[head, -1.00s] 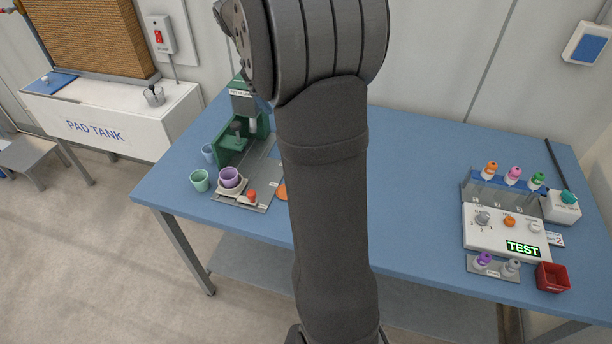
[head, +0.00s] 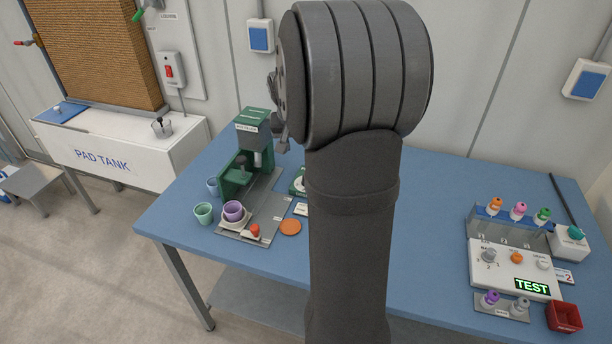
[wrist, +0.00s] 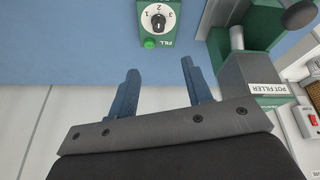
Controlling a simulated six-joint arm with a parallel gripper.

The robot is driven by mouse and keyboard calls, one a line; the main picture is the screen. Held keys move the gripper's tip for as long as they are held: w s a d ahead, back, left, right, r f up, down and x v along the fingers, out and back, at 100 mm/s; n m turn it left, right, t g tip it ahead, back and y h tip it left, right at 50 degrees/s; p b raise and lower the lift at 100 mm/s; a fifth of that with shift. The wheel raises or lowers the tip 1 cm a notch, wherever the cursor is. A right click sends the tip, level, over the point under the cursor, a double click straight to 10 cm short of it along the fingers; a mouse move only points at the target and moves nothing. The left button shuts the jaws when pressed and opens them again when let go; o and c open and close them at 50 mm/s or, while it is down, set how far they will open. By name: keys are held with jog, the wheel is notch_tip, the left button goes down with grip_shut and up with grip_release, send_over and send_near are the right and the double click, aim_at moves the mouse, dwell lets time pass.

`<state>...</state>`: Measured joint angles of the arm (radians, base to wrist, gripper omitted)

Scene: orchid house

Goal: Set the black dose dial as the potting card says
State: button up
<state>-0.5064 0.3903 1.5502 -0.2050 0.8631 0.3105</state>
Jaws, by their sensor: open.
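The black dose dial (wrist: 158,22) sits on a white round face marked 1, 2 and 3, on a green box (wrist: 142,31) with a green button and the word FILL. Its pointer setting is too small to read surely. In the head view the green box (head: 297,181) shows only partly, the rest behind my arm. My gripper (wrist: 160,66) is open and empty, its two fingers apart from the dial, which lies beyond the fingertips.
A test panel (head: 510,268) with bottles stands at right. Blue table between is clear.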

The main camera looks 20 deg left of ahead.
jog(key=w+f, duration=0.2)
jog(key=f, duration=0.3)
jog(key=w+f+m, duration=0.1)
jog(key=w+f, duration=0.1)
jog(key=f, duration=0.4)
jog(key=w+f+m, duration=0.1)
jog(key=w+f, duration=0.1)
jog(key=f, duration=0.3)
jog(key=shift+w+a+f, duration=0.1)
jog(key=shift+w+f, duration=0.25)
jog(key=c, duration=1)
